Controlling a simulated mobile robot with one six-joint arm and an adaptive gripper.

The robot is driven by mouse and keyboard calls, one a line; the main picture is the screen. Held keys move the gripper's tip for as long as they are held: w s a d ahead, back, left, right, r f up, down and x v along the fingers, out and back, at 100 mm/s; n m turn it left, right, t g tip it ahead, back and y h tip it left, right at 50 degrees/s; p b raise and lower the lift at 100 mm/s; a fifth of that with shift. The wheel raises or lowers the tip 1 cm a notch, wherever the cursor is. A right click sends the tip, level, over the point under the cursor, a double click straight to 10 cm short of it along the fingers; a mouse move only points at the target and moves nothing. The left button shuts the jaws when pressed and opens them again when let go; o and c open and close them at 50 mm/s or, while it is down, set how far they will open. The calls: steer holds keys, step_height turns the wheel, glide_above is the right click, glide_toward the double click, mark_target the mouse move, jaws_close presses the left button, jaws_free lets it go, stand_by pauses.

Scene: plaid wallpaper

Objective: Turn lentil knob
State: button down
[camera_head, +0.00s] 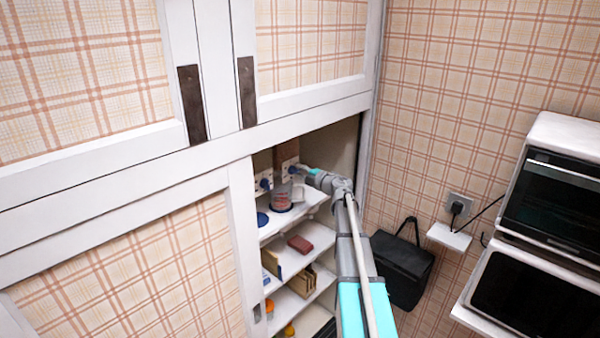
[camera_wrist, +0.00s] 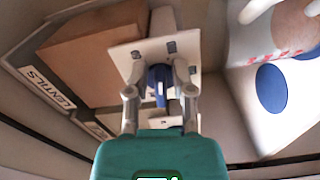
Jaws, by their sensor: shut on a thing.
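The blue knob (camera_wrist: 160,78) sits on a white plate (camera_wrist: 122,58) in the wrist view. My gripper (camera_wrist: 160,88) has a finger on each side of the knob and is shut on it. A white label reading LENTILS (camera_wrist: 45,86) runs along the edge of the brown panel (camera_wrist: 95,50) beside this plate. In the camera_head view my gripper (camera_head: 301,170) reaches into the open cupboard at the upper shelf. A second blue knob (camera_head: 265,184) on a white plate shows to its left. The knob's turn angle is hard to tell.
A cup-like container (camera_head: 280,197) stands on the white shelf (camera_head: 296,214) close to my gripper, near a blue disc (camera_wrist: 270,88). Lower shelves hold a red item (camera_head: 300,244) and boxes. The cupboard's frame borders the opening on the left. A black bag (camera_head: 402,268) hangs at right.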

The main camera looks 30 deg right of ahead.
steer(key=shift+f+m+b, duration=0.15)
steer(key=shift+f+m, duration=0.05)
steer(key=shift+m, duration=0.95)
steer(key=shift+f+m+b, duration=0.15)
steer(key=shift+m, duration=1)
steer(key=c, duration=0.7)
jaws_free()
steer(key=shift+s, duration=0.15)
steer(key=v, duration=1.1)
steer(key=shift+s, duration=0.4)
steer(key=shift+r, duration=0.1)
